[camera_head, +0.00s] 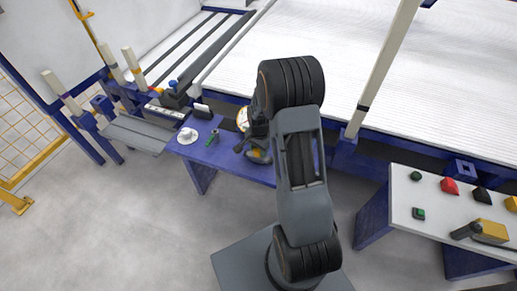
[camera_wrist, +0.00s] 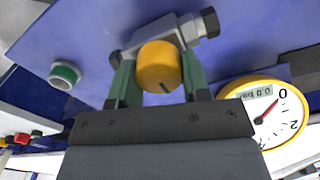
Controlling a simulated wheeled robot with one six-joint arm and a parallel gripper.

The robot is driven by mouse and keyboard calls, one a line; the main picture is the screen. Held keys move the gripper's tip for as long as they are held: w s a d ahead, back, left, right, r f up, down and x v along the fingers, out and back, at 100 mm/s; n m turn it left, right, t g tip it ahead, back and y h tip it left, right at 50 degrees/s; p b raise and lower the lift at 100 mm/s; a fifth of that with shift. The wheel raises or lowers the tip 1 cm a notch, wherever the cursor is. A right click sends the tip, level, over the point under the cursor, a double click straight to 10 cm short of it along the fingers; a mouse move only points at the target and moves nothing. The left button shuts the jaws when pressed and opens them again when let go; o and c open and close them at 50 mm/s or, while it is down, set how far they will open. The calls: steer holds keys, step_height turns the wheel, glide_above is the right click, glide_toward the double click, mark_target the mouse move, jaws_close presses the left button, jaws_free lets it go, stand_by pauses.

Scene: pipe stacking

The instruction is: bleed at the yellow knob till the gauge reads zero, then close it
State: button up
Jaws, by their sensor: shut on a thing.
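The yellow knob (camera_wrist: 159,66) sits on a grey metal valve body (camera_wrist: 160,34) with dark end caps. My gripper (camera_wrist: 157,76) has its green fingers on both sides of the knob and is shut on it. A dark mark shows near the knob's lower rim in the picture. The yellow-rimmed gauge (camera_wrist: 268,110) is right of the knob in the wrist view, partly cut off by the gripper body. Its red needle points close to the 0 mark, and its small inverted display appears to read 0.0 bar. In the head view my arm covers most of the gripper and knob.
A green-capped round fitting (camera_wrist: 65,74) stands left of the knob on the blue table (camera_head: 228,157). A white cup on a saucer (camera_head: 187,136) is near the table's left end. A white control bench (camera_head: 440,200) with several coloured buttons stands at right.

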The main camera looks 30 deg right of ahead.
steer(key=o, duration=0.9)
steer(key=shift+r, duration=0.1)
step_height(320, 180, up, 14)
steer(key=p, duration=0.3)
steer(key=shift+f, duration=0.2)
